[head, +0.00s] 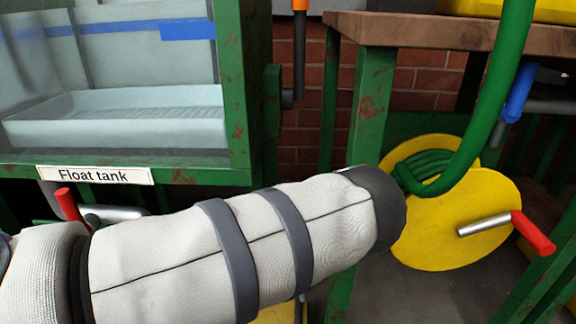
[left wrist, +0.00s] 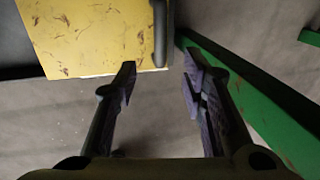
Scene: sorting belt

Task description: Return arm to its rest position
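My left arm (head: 230,245), in a white fabric sleeve with grey straps, reaches across the head view from the lower left towards the middle. Its dark end is in front of the yellow hose reel. The gripper itself does not show in the head view. In the left wrist view my left gripper (left wrist: 160,75) is open, with its two dark fingers apart and nothing between them. The fingertips point towards a scuffed yellow panel (left wrist: 90,35); I cannot tell whether they touch it. My right arm and gripper are in neither view.
The float tank (head: 120,115) in its green frame stands at left, with a red-handled lever (head: 70,205) below. A yellow reel (head: 440,235) with a green hose (head: 490,110) and red-handled crank (head: 530,232) is at right. A green beam (left wrist: 250,100) runs beside the left gripper over grey floor.

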